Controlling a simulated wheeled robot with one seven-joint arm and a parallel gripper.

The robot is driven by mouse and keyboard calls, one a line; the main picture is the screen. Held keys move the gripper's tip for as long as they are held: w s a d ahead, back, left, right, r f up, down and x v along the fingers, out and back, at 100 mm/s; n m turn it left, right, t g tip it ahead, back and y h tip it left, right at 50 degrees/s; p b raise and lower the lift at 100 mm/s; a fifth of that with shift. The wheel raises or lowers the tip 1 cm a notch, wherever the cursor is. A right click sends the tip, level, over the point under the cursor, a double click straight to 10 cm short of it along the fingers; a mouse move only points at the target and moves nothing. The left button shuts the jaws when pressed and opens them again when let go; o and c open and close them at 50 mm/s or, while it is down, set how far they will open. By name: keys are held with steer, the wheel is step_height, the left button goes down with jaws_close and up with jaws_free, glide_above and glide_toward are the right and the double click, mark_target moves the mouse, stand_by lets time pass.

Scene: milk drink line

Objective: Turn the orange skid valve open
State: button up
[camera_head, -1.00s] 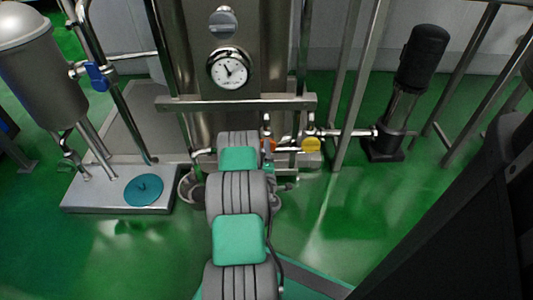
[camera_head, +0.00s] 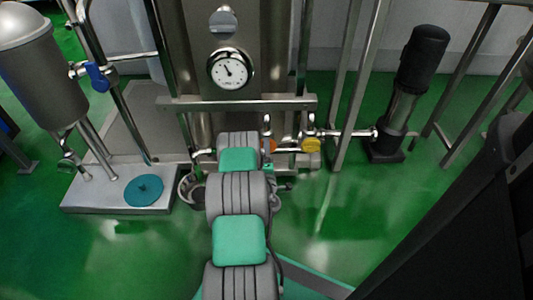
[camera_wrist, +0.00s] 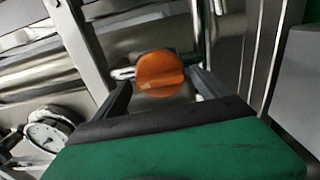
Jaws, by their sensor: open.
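The orange skid valve (camera_wrist: 160,74) shows in the wrist view as a round orange handle with a raised grip bar, on a metal pipe. My gripper (camera_wrist: 160,88) is open, with one dark finger on each side of the orange handle. Whether either finger touches the handle I cannot tell.
A steel skid frame bar (camera_head: 240,104) crosses above the valve, with a pressure gauge (camera_head: 231,71) over it. A black pump (camera_head: 424,55) stands at the right. Green floor lies clear in front.

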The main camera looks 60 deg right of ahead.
steer(key=shift+a, duration=0.1)
steer(key=v, duration=0.7)
steer(key=shift+s+a+p, duration=0.2)
steer(key=shift+a+p, duration=0.1)
steer(key=shift+p, duration=0.05)
stand_by(0.3)
